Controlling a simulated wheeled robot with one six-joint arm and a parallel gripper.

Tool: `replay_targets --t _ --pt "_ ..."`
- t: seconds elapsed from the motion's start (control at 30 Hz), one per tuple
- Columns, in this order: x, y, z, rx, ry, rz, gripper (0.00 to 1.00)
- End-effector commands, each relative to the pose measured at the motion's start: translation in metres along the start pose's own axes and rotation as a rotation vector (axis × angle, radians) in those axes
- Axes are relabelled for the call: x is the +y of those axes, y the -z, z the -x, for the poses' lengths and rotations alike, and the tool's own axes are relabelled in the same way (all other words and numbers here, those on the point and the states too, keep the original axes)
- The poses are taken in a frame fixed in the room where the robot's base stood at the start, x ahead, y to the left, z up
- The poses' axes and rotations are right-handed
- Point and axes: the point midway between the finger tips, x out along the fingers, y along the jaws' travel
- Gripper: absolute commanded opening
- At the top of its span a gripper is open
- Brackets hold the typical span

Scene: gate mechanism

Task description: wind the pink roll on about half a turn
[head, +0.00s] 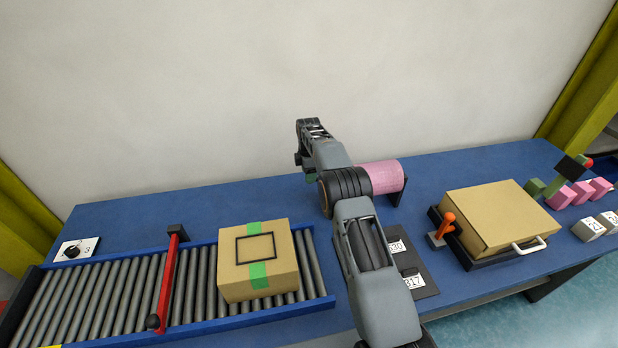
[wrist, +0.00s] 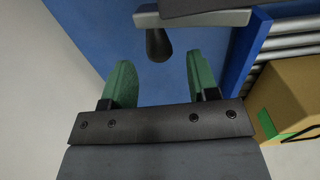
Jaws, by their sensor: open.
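The pink roll (head: 384,177) lies sideways on a black stand (head: 398,193) behind my arm, which hides its left end. In the wrist view a grey crank arm (wrist: 190,18) with a dark handle (wrist: 158,45) shows at the top. The roll itself does not show there. My gripper (wrist: 160,72) is open, with its two green fingers apart. The handle appears in the gap between the fingertips, but I cannot tell its depth or see any contact. In the head view my arm mostly hides the gripper; a bit of green (head: 311,178) shows beside it.
A roller conveyor (head: 100,297) with a red bar (head: 167,283) and a taped carton (head: 258,262) is at the left. At the right are a tan-lidded box (head: 497,215), an orange lever (head: 447,224) and several small blocks. Blue table (head: 150,212) is clear at the back left.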

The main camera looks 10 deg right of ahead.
Motion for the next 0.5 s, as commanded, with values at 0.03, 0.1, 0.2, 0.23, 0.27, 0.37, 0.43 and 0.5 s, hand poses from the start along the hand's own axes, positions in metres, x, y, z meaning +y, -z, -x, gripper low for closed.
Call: replay_targets --t 0.03,0.1,0.2,0.23,0.27,0.37,0.43,0.5 --pt "0.000 0.001 -0.005 0.000 0.001 0.001 0.54" --pt "0.000 0.001 -0.013 0.000 0.002 0.001 0.54" --pt "0.000 0.001 -0.020 0.000 0.001 0.001 0.54" --pt "0.000 0.001 -0.022 0.000 0.001 0.002 0.54" --pt "0.000 0.001 -0.023 0.000 0.001 0.002 0.54" --pt "0.000 0.001 -0.027 0.000 0.000 0.002 0.54" --pt "0.000 0.001 -0.028 0.000 -0.001 0.002 0.54" --pt "0.000 0.001 -0.028 0.000 -0.001 0.002 0.54"
